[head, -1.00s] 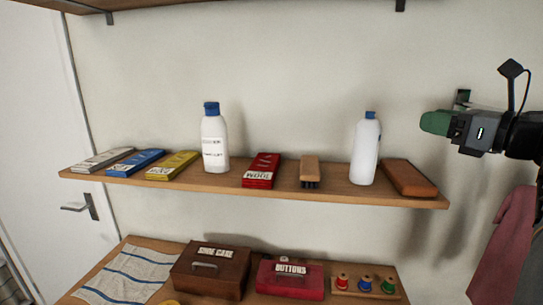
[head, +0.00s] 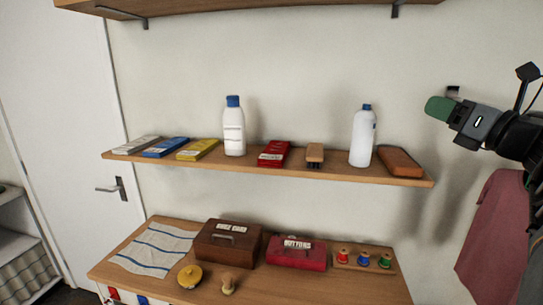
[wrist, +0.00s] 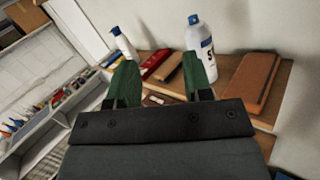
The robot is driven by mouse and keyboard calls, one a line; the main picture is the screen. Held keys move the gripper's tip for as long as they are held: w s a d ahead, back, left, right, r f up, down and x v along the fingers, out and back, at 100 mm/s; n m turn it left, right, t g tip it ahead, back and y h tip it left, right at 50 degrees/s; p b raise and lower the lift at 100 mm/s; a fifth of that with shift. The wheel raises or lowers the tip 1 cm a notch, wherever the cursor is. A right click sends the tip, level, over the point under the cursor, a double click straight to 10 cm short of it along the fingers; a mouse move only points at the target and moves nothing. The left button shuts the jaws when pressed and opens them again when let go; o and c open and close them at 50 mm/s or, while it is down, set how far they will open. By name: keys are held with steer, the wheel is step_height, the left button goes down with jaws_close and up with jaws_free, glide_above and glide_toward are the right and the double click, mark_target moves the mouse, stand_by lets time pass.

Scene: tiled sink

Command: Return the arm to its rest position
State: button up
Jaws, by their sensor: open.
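My gripper (head: 440,108) is at the right of the head view, raised off the right end of the wall shelf (head: 420,183) and apart from everything on it. In the wrist view its two green fingers (wrist: 160,85) stand apart with nothing held between them. The wrist view looks along the shelf, with a white bottle (wrist: 200,50) and a brown block (wrist: 253,80) beyond the fingers. My arm runs out of the head view at the right edge.
The shelf holds a blue-capped bottle (head: 234,130), a red box (head: 274,153), a brush (head: 315,155) and several flat packets. Below, a table (head: 330,288) carries a brown case (head: 228,243), a red buttons box (head: 297,253) and spools. A pink cloth (head: 495,235) hangs at right.

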steer(key=s+a+f+m+g+h, duration=0.1)
steer(key=a+f+m+g+h, duration=0.2)
steer(key=f+m+h, duration=0.75)
steer(key=a+f+m+g+h, duration=0.25)
steer(key=f+m, duration=0.95)
steer(key=m, duration=1.1)
steer(key=s+a+f+m+g+y, duration=0.2)
steer(key=s+a+f+g, duration=0.2)
steer(key=f, duration=0.4)
steer(key=s+a+f+m+g+y, duration=0.2)
steer(key=s+a+f+m+g, duration=0.1)
steer(key=s+a+f, duration=0.3)
step_height(320, 180, down, 2)
steer(key=s+g, duration=0.1)
steer(key=s, duration=0.1)
steer(key=shift+s+a+f, duration=0.25)
steer(key=shift+s+a, duration=0.1)
steer(key=shift+a, duration=0.05)
